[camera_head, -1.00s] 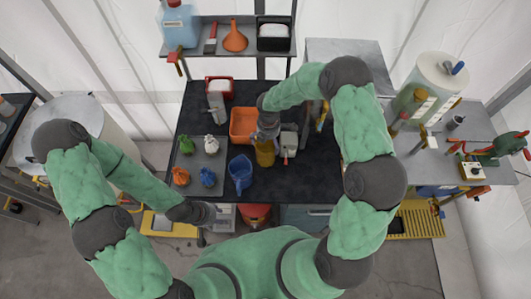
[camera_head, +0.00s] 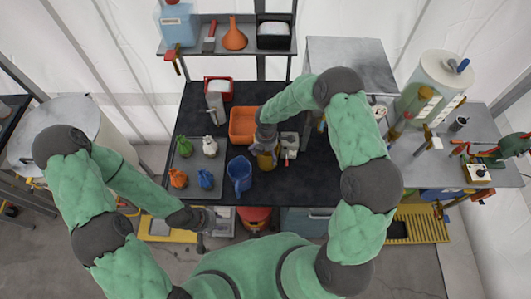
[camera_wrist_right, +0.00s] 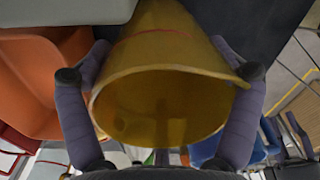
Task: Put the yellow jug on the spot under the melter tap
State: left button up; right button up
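The yellow jug (camera_head: 265,161) is at the black table's right-middle part, partly hidden by my right gripper (camera_head: 266,143). In the right wrist view the jug (camera_wrist_right: 160,100) has its open mouth toward the camera, and the fingers of my right gripper (camera_wrist_right: 160,75) press on both its sides. I cannot tell whether its base touches the table. The melter, a pale upright cylinder (camera_head: 440,75), stands on the grey table at right; its tap and the spot under it are not clear. My left gripper (camera_head: 198,217) is low by the table's front left corner; its fingers are too small to read.
The black table (camera_head: 275,190) also holds a blue jug (camera_head: 239,175), an orange bin (camera_head: 242,122), a small grey device (camera_head: 289,145) and a tray of several coloured figures (camera_head: 208,165). A red-handled tool (camera_head: 478,150) lies on the right table. A shelf (camera_head: 240,50) stands behind.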

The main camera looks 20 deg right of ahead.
jog(key=shift+w+d, duration=0.15)
jog(key=shift+w, duration=0.55)
jog(key=shift+s+a+r, duration=0.2)
jog(key=shift+s+r, duration=0.25)
jog(key=shift+r, duration=0.05)
jog(key=shift+c, duration=0.7)
jog(key=shift+w+d, duration=0.1)
jog(key=shift+w, duration=0.25)
jog(key=r, duration=1.8)
jog(key=shift+s, duration=0.2)
